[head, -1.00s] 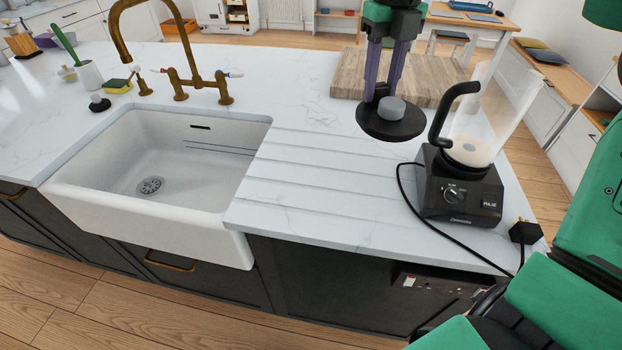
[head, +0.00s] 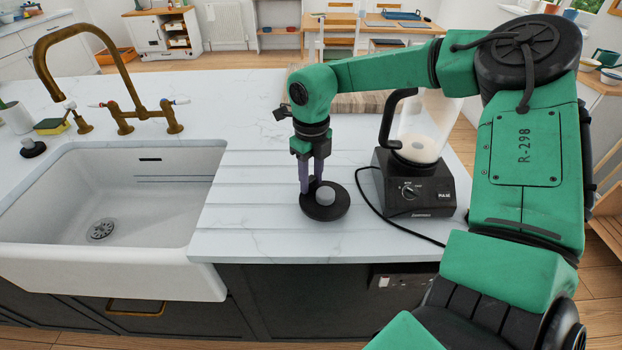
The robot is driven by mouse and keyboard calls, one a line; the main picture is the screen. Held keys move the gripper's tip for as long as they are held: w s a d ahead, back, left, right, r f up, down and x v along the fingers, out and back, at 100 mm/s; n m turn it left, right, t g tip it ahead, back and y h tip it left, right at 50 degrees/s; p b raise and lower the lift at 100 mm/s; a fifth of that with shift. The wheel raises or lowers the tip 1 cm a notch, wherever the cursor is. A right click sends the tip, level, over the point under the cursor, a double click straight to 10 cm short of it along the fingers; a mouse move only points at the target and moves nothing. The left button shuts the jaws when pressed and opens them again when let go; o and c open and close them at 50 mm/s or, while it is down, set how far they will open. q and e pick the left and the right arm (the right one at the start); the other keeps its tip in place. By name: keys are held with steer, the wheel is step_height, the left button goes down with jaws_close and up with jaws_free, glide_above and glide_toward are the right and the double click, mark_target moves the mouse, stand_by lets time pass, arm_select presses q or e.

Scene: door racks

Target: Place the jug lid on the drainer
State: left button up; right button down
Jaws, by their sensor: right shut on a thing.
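The jug lid (head: 336,210) is a black disc with a grey knob on top. My right gripper (head: 311,189) is shut on it from above, its purple fingers pointing down at the lid. The lid is over the drainer (head: 255,198), the grooved part of the white marble worktop right of the sink. It looks level and very low; I cannot tell whether it touches the surface. The fingers partly hide the lid's left side. My left gripper is not in view.
The blender base (head: 413,187) with its clear jug (head: 430,120) stands close right of the lid, its black cable curving beside it. The white sink (head: 120,190) and brass tap (head: 130,112) are left. A wooden board (head: 362,103) lies behind my arm.

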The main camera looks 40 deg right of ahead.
steer(key=shift+f, duration=0.9)
steer(key=c, duration=0.5)
jaws_free()
steer(key=shift+r, duration=0.35)
step_height(320, 180, up, 12)
steer(key=b, duration=0.1)
steer(key=shift+f+b, duration=0.15)
steer(key=shift+b, duration=0.25)
